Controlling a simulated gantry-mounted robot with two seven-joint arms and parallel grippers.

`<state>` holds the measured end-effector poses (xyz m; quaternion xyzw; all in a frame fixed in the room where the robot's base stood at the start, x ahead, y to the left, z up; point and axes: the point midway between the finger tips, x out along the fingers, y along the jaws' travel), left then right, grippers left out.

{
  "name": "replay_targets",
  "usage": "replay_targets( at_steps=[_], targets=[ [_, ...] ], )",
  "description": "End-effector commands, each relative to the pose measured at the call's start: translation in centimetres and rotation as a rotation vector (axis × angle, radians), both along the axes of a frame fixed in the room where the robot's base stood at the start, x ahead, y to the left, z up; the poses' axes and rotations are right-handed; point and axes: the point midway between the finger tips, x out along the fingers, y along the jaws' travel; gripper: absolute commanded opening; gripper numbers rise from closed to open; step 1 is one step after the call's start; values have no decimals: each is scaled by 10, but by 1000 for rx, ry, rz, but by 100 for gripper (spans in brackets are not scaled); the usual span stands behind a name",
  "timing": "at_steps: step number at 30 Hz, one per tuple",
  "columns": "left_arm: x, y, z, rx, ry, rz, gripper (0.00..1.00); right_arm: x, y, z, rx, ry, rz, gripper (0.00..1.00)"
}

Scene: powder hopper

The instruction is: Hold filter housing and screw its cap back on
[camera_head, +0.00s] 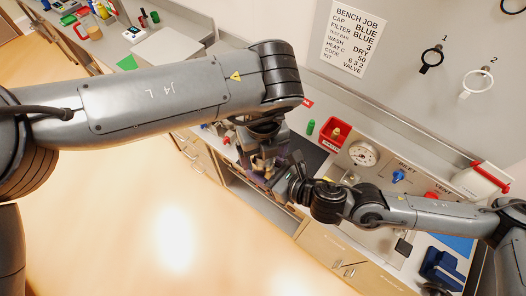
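My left arm crosses the head view from the left, and its gripper (264,168) points down near the middle, in front of the bench edge. Small tan and dark shapes show between its fingers, too small to tell as filter housing or cap. My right arm comes in from the right, and its gripper (284,184) points left, close to the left gripper's fingertips. I cannot tell whether they touch. Whether either gripper is open or shut is unclear. I cannot make out the filter housing or its cap for sure; the arms hide part of the bench.
A red bin (335,134) and a green cylinder (310,127) stand on the bench behind the grippers. A round gauge (363,154) and a blue valve knob (398,176) are to the right. A bench job sign (357,38) hangs on the wall. The floor (170,225) in front is clear.

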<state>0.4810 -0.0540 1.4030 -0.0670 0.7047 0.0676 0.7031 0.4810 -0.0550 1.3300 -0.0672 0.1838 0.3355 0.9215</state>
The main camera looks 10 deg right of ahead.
Motion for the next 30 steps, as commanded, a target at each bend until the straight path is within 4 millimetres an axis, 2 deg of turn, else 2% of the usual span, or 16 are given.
replay_targets(
  at_steps=[10, 14, 17, 30],
  targets=[
    [0, 0, 1, -1, 0, 1, 93, 0, 1, 2, 3, -3, 1, 0],
    [0, -1, 8, -3, -2, 1, 93, 0, 1, 2, 3, -3, 1, 0],
    [1, 0, 20, -2, -4, 1, 93, 0, 1, 2, 3, -3, 1, 0],
    [0, 0, 96, -2, -2, 1, 93, 0, 1, 2, 3, -3, 1, 0]
  ],
)
